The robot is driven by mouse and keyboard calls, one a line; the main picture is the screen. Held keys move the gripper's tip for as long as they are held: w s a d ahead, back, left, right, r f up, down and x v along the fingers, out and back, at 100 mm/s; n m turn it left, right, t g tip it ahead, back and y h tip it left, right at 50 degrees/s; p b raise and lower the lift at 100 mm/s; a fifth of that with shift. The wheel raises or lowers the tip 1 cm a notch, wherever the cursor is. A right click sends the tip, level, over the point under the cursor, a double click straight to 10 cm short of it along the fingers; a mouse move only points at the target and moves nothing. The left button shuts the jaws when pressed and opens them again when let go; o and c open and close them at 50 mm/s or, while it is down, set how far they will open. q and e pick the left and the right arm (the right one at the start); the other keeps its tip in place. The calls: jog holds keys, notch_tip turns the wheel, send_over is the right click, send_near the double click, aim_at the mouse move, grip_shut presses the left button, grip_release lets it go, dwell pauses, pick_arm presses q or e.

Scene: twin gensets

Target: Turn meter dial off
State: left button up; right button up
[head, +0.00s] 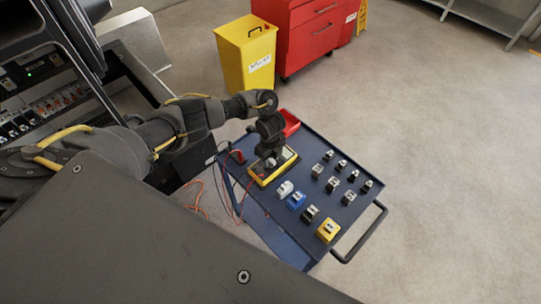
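The yellow meter (257,177) lies on the blue cart top (285,229), near its left edge. My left arm comes in from the left, and my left gripper (269,163) points down right over the meter, at or very near its face. The gripper and wrist cover most of the meter's face, so the dial is hidden. The fingers are too small and dark to tell whether they are open or shut. My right gripper is out of view.
Several small blocks, grey, white, blue, black and yellow (328,230), stand on the cart right of the meter. A red tray (290,122) is at the cart's back. A yellow bin (246,62) and red cabinet (306,30) stand behind. Open floor lies right.

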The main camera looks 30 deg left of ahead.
aim_at(270, 160)
pick_arm(q)
notch_tip(270, 160, up, 11)
jog(key=shift+f, duration=0.15)
dwell(0.7)
